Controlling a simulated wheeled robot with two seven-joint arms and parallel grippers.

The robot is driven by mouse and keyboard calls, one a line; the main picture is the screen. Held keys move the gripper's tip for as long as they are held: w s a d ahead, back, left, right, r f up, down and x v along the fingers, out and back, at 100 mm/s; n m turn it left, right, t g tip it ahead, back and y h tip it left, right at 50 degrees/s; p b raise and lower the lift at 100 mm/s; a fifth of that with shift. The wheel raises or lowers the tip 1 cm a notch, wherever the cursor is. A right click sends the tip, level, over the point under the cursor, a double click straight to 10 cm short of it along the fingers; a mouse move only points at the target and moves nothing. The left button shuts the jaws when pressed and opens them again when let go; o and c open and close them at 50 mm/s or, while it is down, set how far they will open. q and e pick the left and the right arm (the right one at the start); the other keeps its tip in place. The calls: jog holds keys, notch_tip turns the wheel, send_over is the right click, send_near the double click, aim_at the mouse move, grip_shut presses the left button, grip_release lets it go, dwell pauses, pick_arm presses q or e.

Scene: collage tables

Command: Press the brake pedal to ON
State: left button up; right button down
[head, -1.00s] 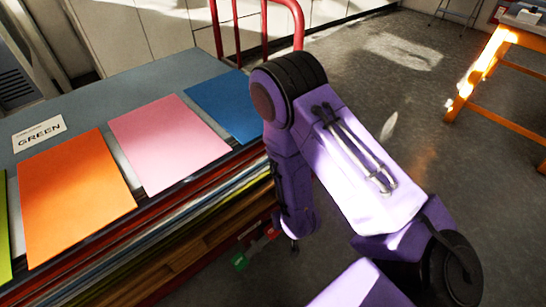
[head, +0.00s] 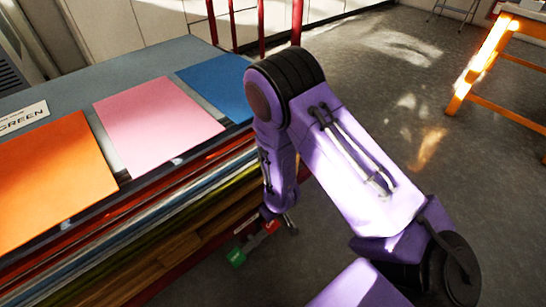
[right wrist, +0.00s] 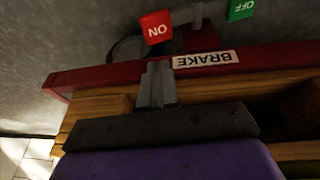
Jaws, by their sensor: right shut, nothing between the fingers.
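The brake pedal is a rocker with a red ON pad (right wrist: 157,26) and a green OFF pad (right wrist: 241,9) in the right wrist view. A white BRAKE label (right wrist: 205,60) is on the red rail in front of it. In the head view the green pad (head: 237,257) shows low beside the cart, with the red pad partly hidden by my arm. My right gripper (right wrist: 157,68) is shut and empty, its fingertips pointing toward the red ON pad. A gap appears between them in the picture; I cannot tell its depth. My left gripper is not in view.
A red rail (right wrist: 110,75) edges the wooden cart base near my fingers. An orange-legged table (head: 490,65) stands far right. Floor between is clear.

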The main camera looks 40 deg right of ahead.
aim_at(272, 226)
jog(key=b+x, duration=0.1)
jog(key=x, duration=0.2)
jog(key=b+x, duration=0.2)
jog(key=x, duration=0.2)
jog(key=s+b+x, duration=0.1)
jog(key=x, duration=0.3)
jog(key=shift+d+f, duration=0.15)
jog(key=shift+d, duration=0.15)
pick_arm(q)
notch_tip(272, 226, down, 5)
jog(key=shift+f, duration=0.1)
